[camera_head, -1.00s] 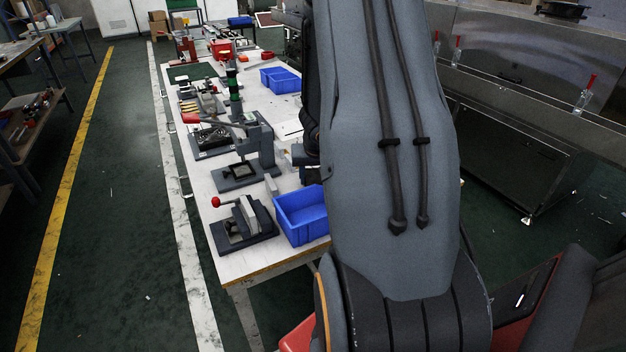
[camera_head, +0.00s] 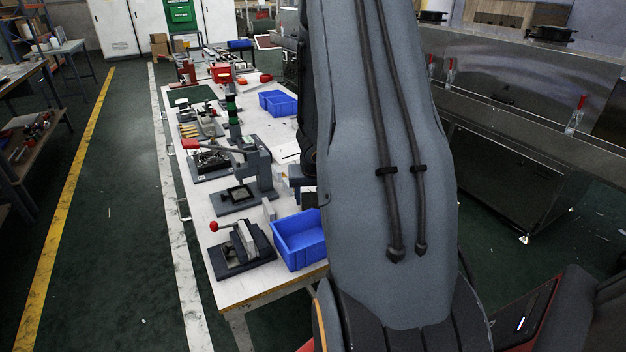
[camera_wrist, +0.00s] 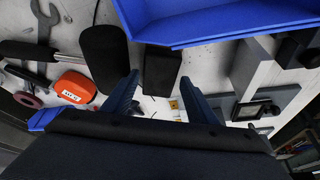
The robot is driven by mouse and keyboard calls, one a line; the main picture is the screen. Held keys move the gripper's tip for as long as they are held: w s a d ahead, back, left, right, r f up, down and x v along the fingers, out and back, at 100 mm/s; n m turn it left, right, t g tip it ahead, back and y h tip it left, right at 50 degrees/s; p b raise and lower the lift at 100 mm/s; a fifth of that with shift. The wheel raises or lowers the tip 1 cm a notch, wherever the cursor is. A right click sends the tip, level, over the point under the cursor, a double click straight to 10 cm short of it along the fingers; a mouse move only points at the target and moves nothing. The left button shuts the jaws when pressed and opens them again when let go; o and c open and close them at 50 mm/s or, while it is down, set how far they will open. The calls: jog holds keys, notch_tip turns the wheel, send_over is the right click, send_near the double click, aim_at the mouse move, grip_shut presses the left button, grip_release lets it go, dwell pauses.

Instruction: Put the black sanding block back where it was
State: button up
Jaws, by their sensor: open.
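In the wrist view, a black block (camera_wrist: 161,68) lies on the white bench, ahead of and between my fingertips. It looks like the sanding block. A second dark, rounded piece (camera_wrist: 101,52) lies to its left, and I cannot tell exactly what it is. My gripper (camera_wrist: 160,86) is open, with blue fingers apart and nothing visibly clamped. Whether a finger touches either dark piece is unclear. In the head view my arm hides the block and most of my gripper.
A blue bin (camera_head: 299,240) stands by the near bench edge, beside a red-knobbed clamp fixture (camera_head: 240,250) and a lever press (camera_head: 245,180). In the wrist view an orange tape measure (camera_wrist: 72,88) and a wrench (camera_wrist: 45,20) lie left. Aisle floor (camera_head: 115,220) is clear.

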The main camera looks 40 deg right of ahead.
jog(key=p+v, duration=0.6)
jog(key=v, duration=0.4)
jog(key=s+a+r+n+y, duration=0.1)
jog(key=s+a+r+n, duration=0.1)
jog(key=a, duration=0.7)
jog(key=s+a+r+n+g+y, duration=0.1)
jog(key=s+a+r, duration=0.3)
jog(key=a, duration=0.6)
jog(key=s+a+r+n+g, duration=0.1)
jog(key=s+a+r+n, duration=0.2)
jog(key=a, duration=0.7)
jog(key=shift+s+a+r+n+y, duration=0.15)
jog(key=shift+s+r+n+y, duration=0.35)
jog(key=shift+s, duration=0.65)
jog(key=shift+f, duration=0.15)
jog(key=shift+f+b, duration=0.7)
jog(key=shift+f, duration=0.35)
